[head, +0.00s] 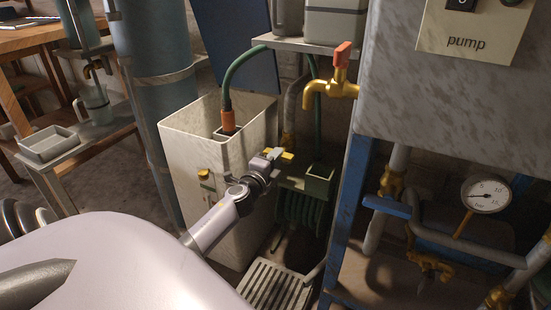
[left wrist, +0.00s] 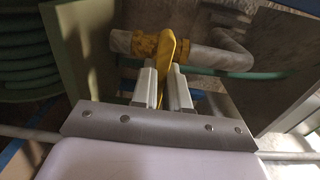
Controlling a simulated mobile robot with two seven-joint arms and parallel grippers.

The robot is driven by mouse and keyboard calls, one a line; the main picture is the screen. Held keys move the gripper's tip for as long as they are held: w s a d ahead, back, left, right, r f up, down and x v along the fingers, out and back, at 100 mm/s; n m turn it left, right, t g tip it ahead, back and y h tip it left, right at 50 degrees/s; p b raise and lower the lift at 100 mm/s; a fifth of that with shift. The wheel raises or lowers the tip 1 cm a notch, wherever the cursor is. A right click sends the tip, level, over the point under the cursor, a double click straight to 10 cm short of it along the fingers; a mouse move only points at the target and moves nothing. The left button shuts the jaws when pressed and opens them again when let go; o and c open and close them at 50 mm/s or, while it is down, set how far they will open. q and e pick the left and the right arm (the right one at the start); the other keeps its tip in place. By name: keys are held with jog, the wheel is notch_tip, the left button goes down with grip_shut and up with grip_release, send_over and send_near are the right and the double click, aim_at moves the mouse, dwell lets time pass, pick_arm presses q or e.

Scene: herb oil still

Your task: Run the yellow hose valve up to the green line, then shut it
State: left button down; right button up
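My left gripper (head: 272,156) reaches in beside the tall off-white tank. In the left wrist view its two fingers (left wrist: 162,88) stand on either side of a yellow valve lever (left wrist: 168,58) and appear closed on it. The lever joins a yellow fitting on a grey pipe (left wrist: 205,56). In the head view a bit of the yellow lever (head: 287,156) shows past the fingers. The tank (head: 180,138) has a green hose (head: 232,76) with an orange end (head: 228,121) going into its top. A small yellow tab (head: 204,174) is on its front. I cannot make out a green line or the water level. My right gripper is not in view.
A brass tap (head: 335,87) with a red handle hangs above right of the gripper. A blue post (head: 347,225) and a pressure gauge (head: 487,194) are farther right. A coiled green hose (head: 302,212) hangs below the valve; a slatted grate (head: 272,287) lies lower.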

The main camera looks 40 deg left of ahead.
pick_arm(q)
jog(key=n+p, duration=0.1)
jog(key=n, duration=0.3)
jog(key=shift+n, duration=0.8)
jog(key=shift+n+p, duration=0.3)
jog(key=shift+n, duration=0.1)
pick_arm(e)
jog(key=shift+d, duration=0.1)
pick_arm(q)
jog(key=c, duration=1.2)
grip_release()
jog(key=shift+o, duration=0.4)
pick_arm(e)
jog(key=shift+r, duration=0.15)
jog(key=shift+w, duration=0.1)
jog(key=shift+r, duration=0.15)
